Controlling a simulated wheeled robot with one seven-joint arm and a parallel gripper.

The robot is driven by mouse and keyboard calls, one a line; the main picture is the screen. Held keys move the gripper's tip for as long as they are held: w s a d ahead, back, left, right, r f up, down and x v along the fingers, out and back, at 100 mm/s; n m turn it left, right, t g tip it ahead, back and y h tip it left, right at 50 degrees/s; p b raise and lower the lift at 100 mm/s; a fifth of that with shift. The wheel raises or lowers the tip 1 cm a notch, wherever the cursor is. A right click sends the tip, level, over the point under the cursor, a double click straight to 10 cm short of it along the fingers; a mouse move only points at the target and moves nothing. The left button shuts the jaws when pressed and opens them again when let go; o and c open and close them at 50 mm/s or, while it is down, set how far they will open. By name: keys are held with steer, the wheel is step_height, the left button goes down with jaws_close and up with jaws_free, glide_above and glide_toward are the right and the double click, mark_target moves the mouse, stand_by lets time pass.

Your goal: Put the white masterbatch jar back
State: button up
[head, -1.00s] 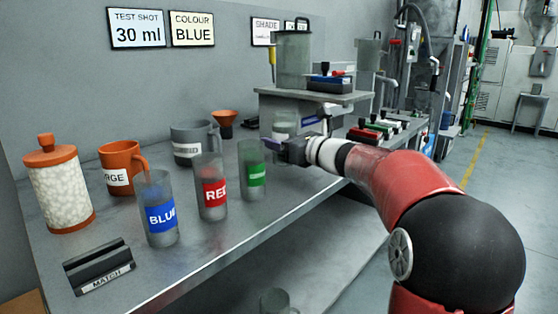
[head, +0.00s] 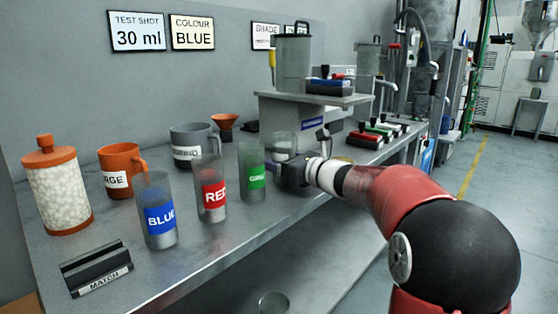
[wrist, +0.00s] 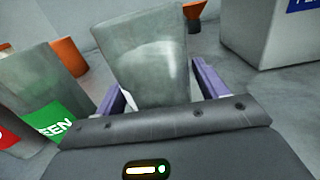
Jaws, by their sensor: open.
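A clear jar (head: 285,143) stands on the bench behind the green-labelled jar, in front of the raised grey stand. In the wrist view the jar (wrist: 148,55) has a pale, whitish patch on its wall, and I see no label on it. My gripper (head: 285,173) is low over the bench at this jar. In the wrist view my gripper (wrist: 160,90) is open, with one purple finger on each side of the jar. Whether either finger touches it I cannot tell. The jar's lower part is hidden by my gripper.
The green jar (head: 251,172), red jar (head: 211,194) and blue jar (head: 158,218) stand in a row to the left. Behind them are a grey mug (head: 190,140), an orange mug (head: 118,165) and a pellet canister (head: 60,195). A MATCH holder (head: 97,272) sits in front.

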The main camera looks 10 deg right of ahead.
steer(key=shift+r, duration=0.1)
steer(key=shift+s+d, duration=0.15)
steer(key=shift+s, duration=0.05)
steer(key=v, duration=1.1)
steer(key=shift+s+d+b, duration=0.1)
steer(key=shift+s+b, duration=0.15)
steer(key=shift+b, duration=0.05)
